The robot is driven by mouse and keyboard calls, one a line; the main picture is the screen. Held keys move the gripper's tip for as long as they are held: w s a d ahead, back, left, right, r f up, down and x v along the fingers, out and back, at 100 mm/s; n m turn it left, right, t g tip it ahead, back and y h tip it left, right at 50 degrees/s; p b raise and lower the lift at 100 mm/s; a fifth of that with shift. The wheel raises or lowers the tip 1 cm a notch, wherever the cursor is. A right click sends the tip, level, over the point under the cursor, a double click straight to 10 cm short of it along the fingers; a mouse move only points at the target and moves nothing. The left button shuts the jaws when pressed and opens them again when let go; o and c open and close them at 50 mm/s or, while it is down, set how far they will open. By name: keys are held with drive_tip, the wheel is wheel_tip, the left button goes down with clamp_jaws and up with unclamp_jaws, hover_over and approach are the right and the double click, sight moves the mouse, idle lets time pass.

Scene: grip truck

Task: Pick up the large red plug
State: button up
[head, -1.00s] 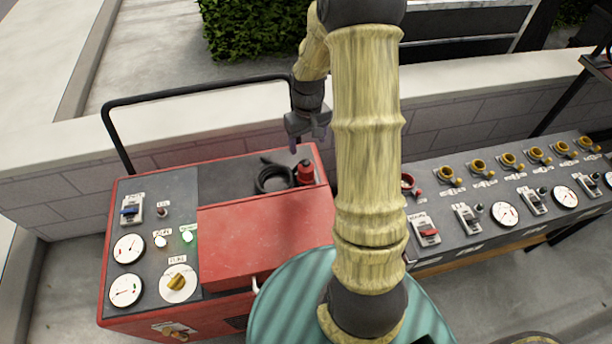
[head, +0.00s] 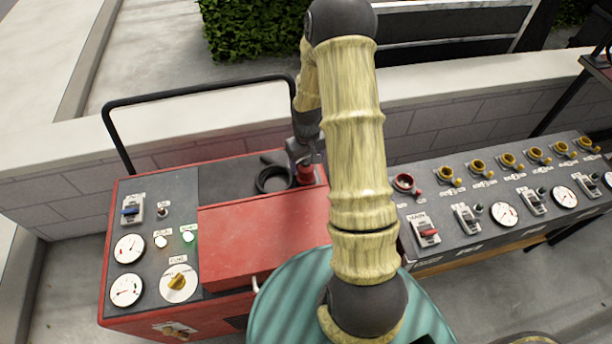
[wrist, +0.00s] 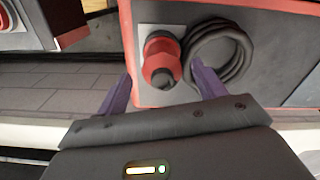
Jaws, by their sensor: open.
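The large red plug (head: 305,174) stands at the back right corner of the red generator's dark top, partly covered by my gripper in the head view. In the wrist view the red plug (wrist: 161,60), with a dark middle, sits on a pale square plate between my two purple fingers. My gripper (wrist: 162,85) is open, with one finger left of the plug and one right of it; I see no contact. In the head view my gripper (head: 305,160) is right over the plug.
A coiled black cable (wrist: 220,55) lies close beside the plug, near one finger; it also shows in the head view (head: 273,180). The red generator (head: 265,240) has a black handle bar (head: 190,92) behind it. A grey control panel (head: 500,195) with yellow sockets stands to the right.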

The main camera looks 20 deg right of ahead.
wheel_tip(320, 180, down, 4)
drive_tip(key=shift+a+f, duration=0.1)
drive_tip(key=shift+f, duration=0.1)
idle(0.4)
drive_tip(key=c, duration=1.2)
